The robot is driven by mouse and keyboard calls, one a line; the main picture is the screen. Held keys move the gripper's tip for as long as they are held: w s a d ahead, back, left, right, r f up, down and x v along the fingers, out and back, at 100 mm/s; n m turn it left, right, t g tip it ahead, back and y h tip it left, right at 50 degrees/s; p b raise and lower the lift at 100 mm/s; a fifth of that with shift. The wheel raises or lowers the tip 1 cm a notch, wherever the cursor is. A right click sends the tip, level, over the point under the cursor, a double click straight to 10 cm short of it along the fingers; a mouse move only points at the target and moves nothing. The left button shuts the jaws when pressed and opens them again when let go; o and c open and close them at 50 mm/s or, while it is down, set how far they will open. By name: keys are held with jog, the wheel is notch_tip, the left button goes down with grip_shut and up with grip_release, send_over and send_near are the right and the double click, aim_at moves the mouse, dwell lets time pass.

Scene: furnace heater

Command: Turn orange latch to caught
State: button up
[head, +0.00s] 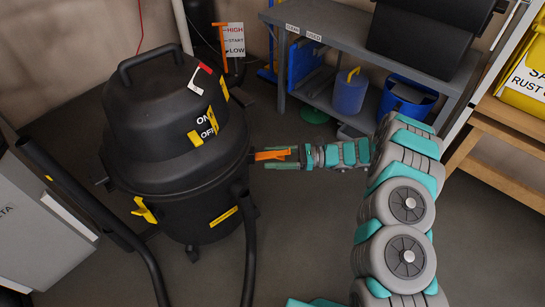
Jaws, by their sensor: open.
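The orange latch (268,155) sticks out from the right side of the black shop vacuum (165,140), at the seam between its lid and drum. It points right, roughly level. My gripper (280,157) reaches in from the right with its fingers along the latch, one above and one below in the picture. The fingers are open. I cannot tell whether either finger touches the latch. The latch's base, where it meets the vacuum, is partly hidden.
A yellow latch (144,209) is on the vacuum's front left. A black hose (248,250) hangs close below my gripper. A grey shelf (345,40) with blue containers stands behind, and a wooden shelf (495,140) stands at right. The floor between vacuum and shelves looks mostly clear.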

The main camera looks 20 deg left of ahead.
jog(key=shift+a, duration=0.2)
grip_shut()
dwell(0.4)
dwell(0.9)
